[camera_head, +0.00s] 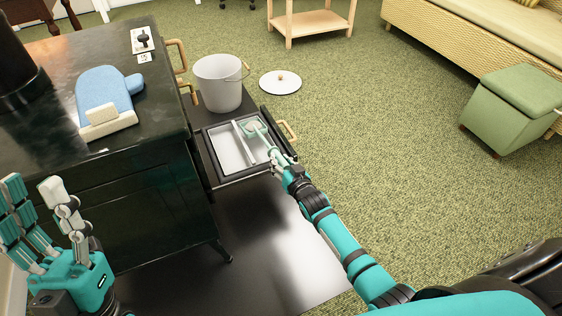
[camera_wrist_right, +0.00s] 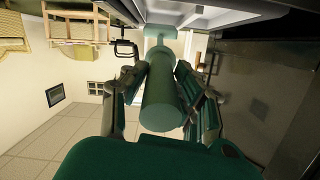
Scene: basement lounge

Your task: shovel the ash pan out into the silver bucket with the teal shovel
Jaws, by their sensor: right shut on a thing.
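The ash pan (camera_head: 226,150) is a drawer-like tray with a dark rim and pale inside, pulled out at the stove's side. A pale bar runs across it. The silver bucket (camera_head: 219,84) stands upright just behind the pan. My right gripper (camera_head: 279,160) is at the pan's right front edge, shut on the teal shovel (camera_head: 254,128). The shovel's head is over or in the right part of the pan; I cannot tell whether it touches the bottom. Its handle (camera_wrist_right: 163,98) fills the grip in the right wrist view. My left gripper (camera_head: 33,192) is open and empty, low at the left.
The dark stove (camera_head: 130,185) fills the left side, with a blue mitt (camera_head: 103,92) on top. A round white lid (camera_head: 280,82) lies right of the bucket. A green stool (camera_head: 512,105) stands far right. The carpet between is clear.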

